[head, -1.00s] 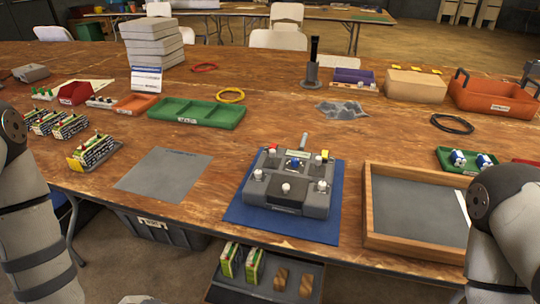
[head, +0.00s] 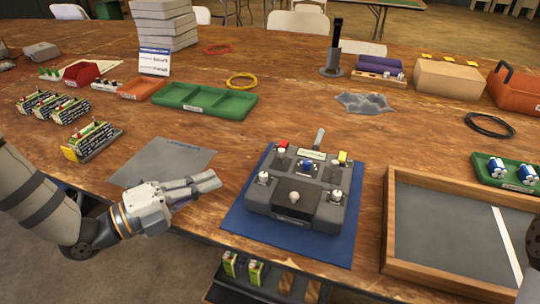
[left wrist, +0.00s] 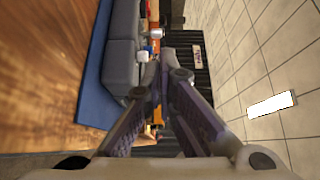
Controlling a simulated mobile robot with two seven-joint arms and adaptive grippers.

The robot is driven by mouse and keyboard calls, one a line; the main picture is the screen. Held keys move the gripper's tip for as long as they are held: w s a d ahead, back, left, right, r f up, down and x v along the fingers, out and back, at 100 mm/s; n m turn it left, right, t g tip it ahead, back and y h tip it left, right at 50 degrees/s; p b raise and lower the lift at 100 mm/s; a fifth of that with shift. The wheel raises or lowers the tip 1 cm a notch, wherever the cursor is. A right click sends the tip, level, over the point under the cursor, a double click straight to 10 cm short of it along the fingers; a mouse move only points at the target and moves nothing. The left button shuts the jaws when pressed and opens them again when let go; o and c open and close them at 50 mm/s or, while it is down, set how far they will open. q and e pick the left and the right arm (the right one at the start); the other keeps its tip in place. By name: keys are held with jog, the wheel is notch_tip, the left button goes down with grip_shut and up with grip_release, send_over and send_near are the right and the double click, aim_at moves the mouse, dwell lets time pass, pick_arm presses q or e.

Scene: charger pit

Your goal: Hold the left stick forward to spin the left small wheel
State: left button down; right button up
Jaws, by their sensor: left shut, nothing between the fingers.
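The grey control box (head: 322,212) sits on a blue mat (head: 240,215) at the table's front edge. Its left stick (head: 263,178) stands at the box's left side with a pale knob; a similar right stick (head: 336,197) and a front middle knob (head: 294,197) also show. My left gripper (head: 217,181) is shut and empty, left of the box and apart from the left stick, fingers pointing right. In the left wrist view its fingers (left wrist: 165,62) converge near the box (left wrist: 121,62). My right gripper is out of view. I cannot make out a small wheel.
A wooden-framed tray (head: 389,235) stands right of the mat, and a grey sheet (head: 160,160) lies behind my left gripper. A green compartment tray (head: 205,101) and an upright black post (head: 335,45) stand farther back. Bare tabletop lies behind the box.

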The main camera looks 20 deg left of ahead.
aim_at(279, 152)
pick_arm(q)
jog(key=shift+w+d+f, duration=0.1)
jog(key=shift+w+d, duration=0.15)
jog(key=shift+w, duration=0.05)
jog(key=b+x, duration=0.2)
jog(key=x, duration=1.1)
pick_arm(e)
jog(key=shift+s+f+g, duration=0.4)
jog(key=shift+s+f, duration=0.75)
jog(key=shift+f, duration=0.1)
